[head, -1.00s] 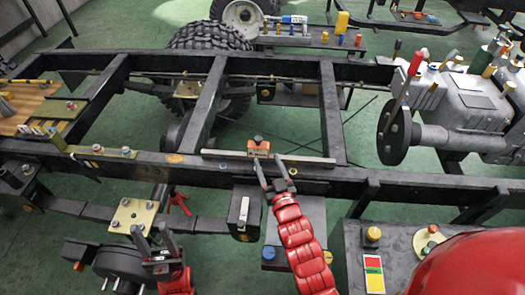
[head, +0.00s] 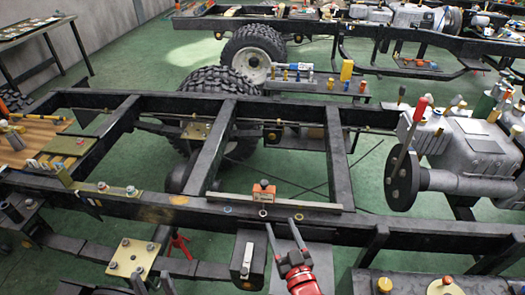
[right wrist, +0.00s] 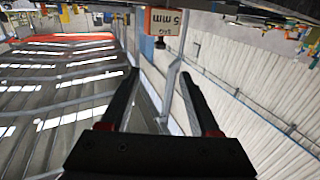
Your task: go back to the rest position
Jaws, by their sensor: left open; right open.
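My right gripper (head: 281,226) is open and empty, its two fingers pointing up in the head view. It is just in front of the near frame rail, with its fingertips below a small orange block with a pale label (head: 263,191) on the rail. In the right wrist view the open fingers (right wrist: 160,80) have nothing between them, and the block with "5 mm" on its label (right wrist: 165,22) shows beyond them. My left gripper (head: 163,262) is open at the bottom left of the head view, beside a yellowish bolted plate (head: 133,258). Most of it is cut off by the picture's edge.
The dark chassis frame (head: 380,228) spans the view, with a grey gearbox (head: 465,148) at right. A long flat bar (head: 285,202) and small rings lie on the near rail. A large tyre (head: 215,88) stands behind. Green floor shows through the frame openings.

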